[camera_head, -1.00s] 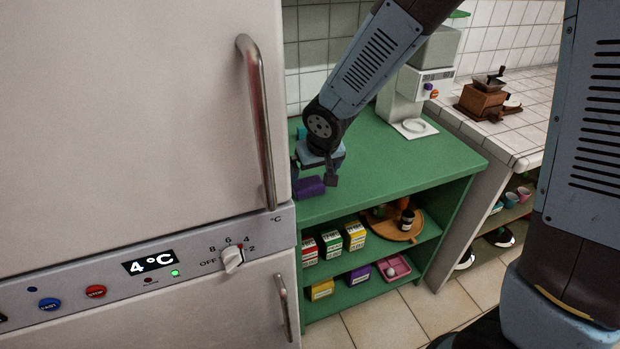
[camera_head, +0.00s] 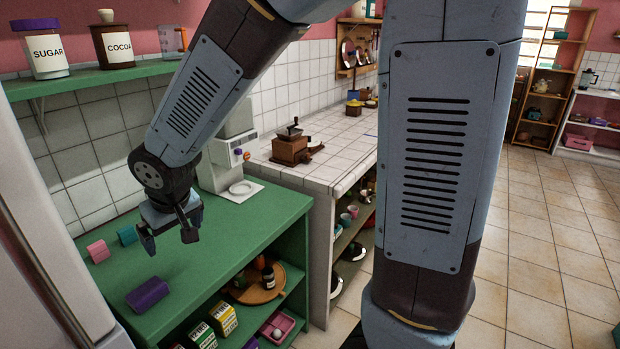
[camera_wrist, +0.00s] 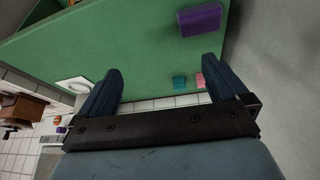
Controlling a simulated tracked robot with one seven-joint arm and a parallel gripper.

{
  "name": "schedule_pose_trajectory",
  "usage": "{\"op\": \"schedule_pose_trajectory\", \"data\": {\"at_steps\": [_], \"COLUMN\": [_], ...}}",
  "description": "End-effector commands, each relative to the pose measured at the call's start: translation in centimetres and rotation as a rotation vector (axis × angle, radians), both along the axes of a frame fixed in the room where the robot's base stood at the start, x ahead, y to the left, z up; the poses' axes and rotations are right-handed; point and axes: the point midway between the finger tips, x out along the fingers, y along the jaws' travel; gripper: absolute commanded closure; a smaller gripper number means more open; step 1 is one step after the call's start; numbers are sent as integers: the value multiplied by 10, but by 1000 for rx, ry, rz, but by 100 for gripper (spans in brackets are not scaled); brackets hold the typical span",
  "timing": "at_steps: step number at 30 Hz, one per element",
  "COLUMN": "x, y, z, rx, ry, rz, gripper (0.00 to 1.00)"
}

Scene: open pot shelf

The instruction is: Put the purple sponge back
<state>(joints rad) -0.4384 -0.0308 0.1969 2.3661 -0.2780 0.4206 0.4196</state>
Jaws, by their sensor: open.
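The purple sponge (camera_head: 148,294) lies on the green countertop (camera_head: 235,240), near its front left edge. In the wrist view the purple sponge (camera_wrist: 200,20) is at the top, beyond my fingertips and apart from them. My gripper (camera_head: 168,239) is open and empty above the counter, up and to the right of the purple sponge in the head view. In the wrist view both fingers of my gripper (camera_wrist: 162,70) are spread with nothing between them. A pink sponge (camera_head: 98,251) and a teal sponge (camera_head: 127,235) stand near the wall, behind the purple one.
The coffee machine (camera_head: 225,160) stands at the counter's back right, with a grinder (camera_head: 290,150) on the tiled counter beyond. Boxes (camera_head: 222,318) and a round wooden tray (camera_head: 262,290) sit on the shelf below. A wall shelf (camera_head: 100,78) holds jars. The fridge is at left.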

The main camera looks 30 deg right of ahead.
Motion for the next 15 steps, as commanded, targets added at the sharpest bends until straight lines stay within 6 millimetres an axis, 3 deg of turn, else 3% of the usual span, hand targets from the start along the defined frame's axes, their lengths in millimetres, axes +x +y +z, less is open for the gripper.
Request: {"op": "schedule_pose_trajectory", "data": {"at_steps": [3, 8, 15], "x": [-1, -14, -52], "y": [-47, -104, -176], "z": [31, 64, 104], "rx": [-9, -16, -8], "ry": [-25, -41, -54], "rz": [-76, -166, -286], "gripper": [0, 0, 0]}}
